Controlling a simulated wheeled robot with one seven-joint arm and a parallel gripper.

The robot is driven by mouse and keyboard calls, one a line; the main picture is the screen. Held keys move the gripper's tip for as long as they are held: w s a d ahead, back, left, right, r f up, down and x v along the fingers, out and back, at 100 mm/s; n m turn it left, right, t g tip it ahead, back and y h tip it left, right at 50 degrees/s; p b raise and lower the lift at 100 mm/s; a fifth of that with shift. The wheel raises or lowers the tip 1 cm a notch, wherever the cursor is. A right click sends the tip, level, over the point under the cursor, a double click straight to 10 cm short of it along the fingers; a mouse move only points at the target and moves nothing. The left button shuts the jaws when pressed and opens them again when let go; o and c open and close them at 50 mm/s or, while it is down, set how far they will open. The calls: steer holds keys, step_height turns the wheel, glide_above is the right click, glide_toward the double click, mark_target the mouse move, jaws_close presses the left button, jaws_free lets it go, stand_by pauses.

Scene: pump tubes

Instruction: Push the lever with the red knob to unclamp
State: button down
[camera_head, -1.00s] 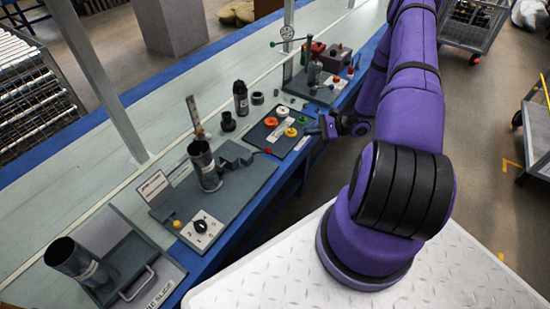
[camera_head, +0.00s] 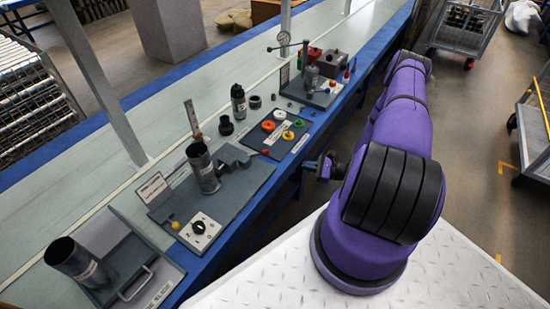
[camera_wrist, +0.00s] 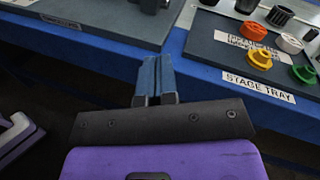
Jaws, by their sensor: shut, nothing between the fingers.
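A small red knob (camera_head: 266,152) shows in the head view at the far right end of the clamp station's grey plate (camera_head: 240,192), near the grey clamp block (camera_head: 232,157). Its lever is too small to make out clearly. A dark upright tube (camera_head: 203,170) stands at the clamp block. My gripper (camera_head: 310,165) is off the table's right edge, apart from the knob. In the wrist view its two blue-grey fingers (camera_wrist: 156,78) are together and empty, pointing toward the blue table edge. The red knob is not clearly seen in the wrist view.
A press station (camera_head: 310,95) stands farther back, with another red knob (camera_head: 347,76). A tray with a tube (camera_head: 78,262) is at the near left.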

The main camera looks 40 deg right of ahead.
steer(key=x, duration=1)
steer(key=shift+w+a, duration=0.15)
steer(key=shift+a, duration=0.05)
steer(key=shift+w+a+r, duration=0.4)
steer(key=shift+a+r, duration=0.2)
steer(key=shift+r, duration=0.25)
steer(key=shift+w+a+r, duration=0.35)
steer(key=shift+a+r, duration=0.1)
steer(key=shift+w+r, duration=0.1)
steer(key=shift+r, duration=0.05)
